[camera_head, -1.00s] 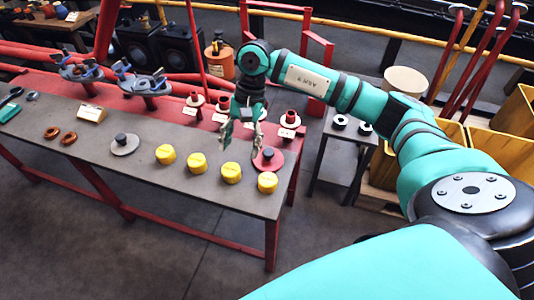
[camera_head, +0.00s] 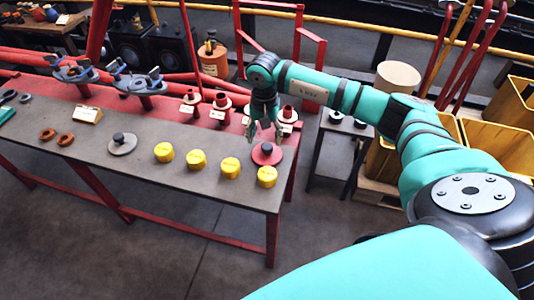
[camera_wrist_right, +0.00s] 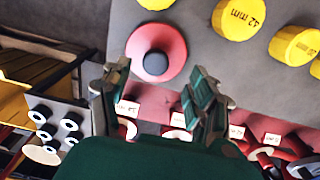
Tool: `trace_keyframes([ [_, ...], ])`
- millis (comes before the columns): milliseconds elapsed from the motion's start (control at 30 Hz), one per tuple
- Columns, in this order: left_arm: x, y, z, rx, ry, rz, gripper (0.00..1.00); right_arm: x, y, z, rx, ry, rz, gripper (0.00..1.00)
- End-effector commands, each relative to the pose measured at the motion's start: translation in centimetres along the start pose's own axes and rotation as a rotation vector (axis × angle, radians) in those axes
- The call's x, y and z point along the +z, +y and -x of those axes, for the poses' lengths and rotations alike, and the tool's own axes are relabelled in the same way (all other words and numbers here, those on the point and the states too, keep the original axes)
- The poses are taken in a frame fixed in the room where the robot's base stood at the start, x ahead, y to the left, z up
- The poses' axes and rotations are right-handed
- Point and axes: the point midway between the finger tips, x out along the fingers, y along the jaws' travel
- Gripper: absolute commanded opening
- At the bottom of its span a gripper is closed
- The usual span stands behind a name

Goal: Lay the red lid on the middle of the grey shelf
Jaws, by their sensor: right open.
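The red lid (camera_head: 267,153), a flat red disc with a dark knob, lies on the grey bench top (camera_head: 205,185) near its right end. In the right wrist view the lid (camera_wrist_right: 155,38) lies just ahead of my fingers, its dark knob near the gap between them. My right gripper (camera_head: 263,134) is open and empty, just above and behind the lid; its fingertips also show in the wrist view (camera_wrist_right: 160,78). A small grey-topped stand (camera_head: 342,129) is to the right; I cannot tell whether it is the grey shelf. My left gripper is out of view.
Several yellow caps (camera_head: 196,160) stand left of and in front of the lid. A grey lid (camera_head: 122,147) lies farther left. Red flanged pieces (camera_head: 221,101) stand behind, close to my right gripper. Yellow bins (camera_head: 492,148) are at the right. Dark and white rings lie on the small stand.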

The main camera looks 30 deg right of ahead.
Motion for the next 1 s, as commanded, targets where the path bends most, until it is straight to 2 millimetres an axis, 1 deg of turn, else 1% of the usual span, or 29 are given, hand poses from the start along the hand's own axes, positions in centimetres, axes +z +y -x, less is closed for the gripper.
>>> trace_keyframes([
  [167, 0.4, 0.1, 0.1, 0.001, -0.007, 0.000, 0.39, 0.0, 0.2, -1.0, 0.001, -0.002, 0.000, 0.61],
  [300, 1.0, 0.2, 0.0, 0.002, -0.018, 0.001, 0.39, 0.0, 0.6, -3.0, 0.003, -0.004, 0.000, 0.61],
  [433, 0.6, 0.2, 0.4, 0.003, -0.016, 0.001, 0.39, -0.1, 0.6, -4.9, 0.002, -0.004, 0.000, 0.61],
  [500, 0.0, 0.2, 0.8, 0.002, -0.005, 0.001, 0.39, -0.1, 0.6, -5.3, -0.001, -0.001, 0.001, 0.61],
  [600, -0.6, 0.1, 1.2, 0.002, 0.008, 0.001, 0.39, -0.2, 0.6, -5.4, -0.002, 0.000, 0.001, 0.61],
  [700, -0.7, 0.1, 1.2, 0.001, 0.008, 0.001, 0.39, -0.2, 0.6, -5.4, -0.001, 0.000, 0.001, 0.61],
  [767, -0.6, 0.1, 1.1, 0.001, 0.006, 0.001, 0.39, -0.2, 0.6, -5.4, -0.001, 0.000, 0.001, 0.55],
  [1000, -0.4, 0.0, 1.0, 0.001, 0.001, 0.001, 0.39, -0.1, 0.6, -5.3, -0.001, 0.000, 0.001, 0.23],
])
